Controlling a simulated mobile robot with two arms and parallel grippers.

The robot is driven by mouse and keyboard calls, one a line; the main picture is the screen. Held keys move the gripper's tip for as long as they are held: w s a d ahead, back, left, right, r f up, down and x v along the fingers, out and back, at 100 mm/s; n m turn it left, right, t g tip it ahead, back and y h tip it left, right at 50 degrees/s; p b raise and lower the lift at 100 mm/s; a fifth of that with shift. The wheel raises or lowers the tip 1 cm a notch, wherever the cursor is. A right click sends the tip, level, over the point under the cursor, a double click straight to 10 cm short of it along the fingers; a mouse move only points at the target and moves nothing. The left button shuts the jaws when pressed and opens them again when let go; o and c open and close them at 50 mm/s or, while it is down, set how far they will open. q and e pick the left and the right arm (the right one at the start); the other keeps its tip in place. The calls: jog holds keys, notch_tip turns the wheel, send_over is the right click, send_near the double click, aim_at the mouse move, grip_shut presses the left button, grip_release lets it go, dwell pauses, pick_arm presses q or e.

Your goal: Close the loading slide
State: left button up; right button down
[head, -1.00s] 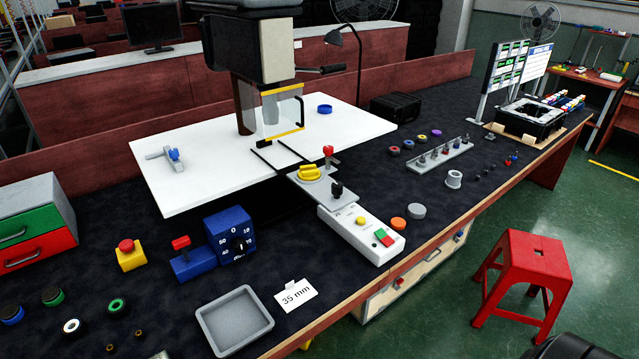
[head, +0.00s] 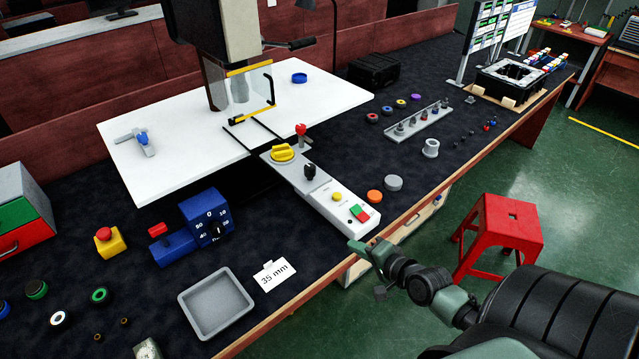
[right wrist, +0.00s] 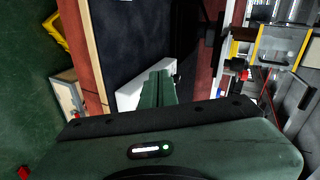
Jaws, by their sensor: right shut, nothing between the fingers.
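The loading slide is a grey plate (head: 290,166) sticking out from the white machine table (head: 180,170) towards the front, at the end of two dark rails. A yellow round part (head: 283,153) and a red-topped handle (head: 301,131) sit on it. My right gripper (head: 354,245) is shut and empty near the front end of the box, away from the slide. In the right wrist view its fingers (right wrist: 158,86) are together. My left gripper is not in view.
A clear guard with yellow edges (head: 262,116) stands over the rails under the machine head. Orange (head: 375,196) and grey (head: 393,183) discs lie right of the box. A grey tray (head: 216,302) and a 35 mm card (head: 272,275) lie at its left. A red stool (head: 506,225) stands on the floor.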

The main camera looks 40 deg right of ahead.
notch_tip(320, 180, up, 10)
jog(key=w+f+m+t+y, duration=0.1)
jog(key=w+m+t, duration=0.1)
jog(key=p, duration=0.3)
send_near(308, 194)
jog(key=x, duration=0.5)
jog(key=shift+w, duration=0.2)
jog(key=shift+w+a+f, duration=0.1)
jog(key=shift+w, duration=0.45)
jog(key=shift+w+f+n, duration=0.1)
jog(key=shift+n, duration=0.2)
